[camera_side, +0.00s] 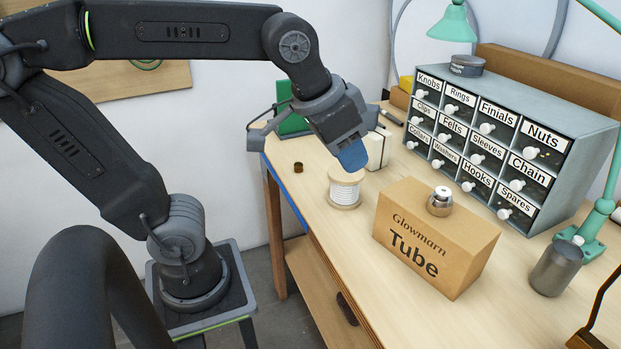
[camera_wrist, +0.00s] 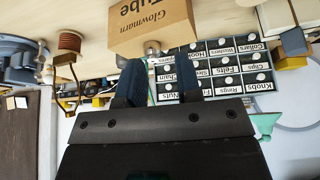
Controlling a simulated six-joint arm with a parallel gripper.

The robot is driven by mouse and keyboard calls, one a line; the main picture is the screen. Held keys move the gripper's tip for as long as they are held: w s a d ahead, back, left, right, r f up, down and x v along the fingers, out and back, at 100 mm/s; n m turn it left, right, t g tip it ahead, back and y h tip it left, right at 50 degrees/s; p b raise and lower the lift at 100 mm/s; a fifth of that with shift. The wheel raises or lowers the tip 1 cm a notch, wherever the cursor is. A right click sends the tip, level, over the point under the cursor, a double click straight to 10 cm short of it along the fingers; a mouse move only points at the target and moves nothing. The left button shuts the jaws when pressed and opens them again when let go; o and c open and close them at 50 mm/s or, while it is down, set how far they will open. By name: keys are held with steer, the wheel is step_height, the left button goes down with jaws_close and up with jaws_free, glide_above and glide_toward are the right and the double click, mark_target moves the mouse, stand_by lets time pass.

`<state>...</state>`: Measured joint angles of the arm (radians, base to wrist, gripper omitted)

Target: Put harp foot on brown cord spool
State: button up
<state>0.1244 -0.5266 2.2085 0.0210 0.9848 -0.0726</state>
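A spool wound with reddish-brown cord (camera_wrist: 69,41) stands at the left of the wrist view, whose picture is upside down. I cannot pick out the harp foot with certainty. A small dark brown piece (camera_side: 298,168) lies on the table left of the white spool in the side view, too small to identify. My gripper (camera_side: 352,157) hangs above the table by the white spool, its blue fingertip pointing down. In the wrist view its two blue fingers (camera_wrist: 162,82) are apart, with nothing seen held between them.
A white cord spool (camera_side: 345,188) stands beside a cardboard Tube box (camera_side: 425,240), which bears a metal fitting (camera_side: 440,201). A labelled drawer cabinet (camera_side: 510,130) stands behind. A grey canister (camera_side: 556,269) and green lamp base (camera_side: 577,244) are at right. Table is clear near the small brown piece.

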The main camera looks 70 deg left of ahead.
steer(key=s+a+f, duration=0.3)
steer(key=s+f, duration=0.2)
steer(key=shift+f+n, duration=0.3)
steer(key=shift+f, duration=0.1)
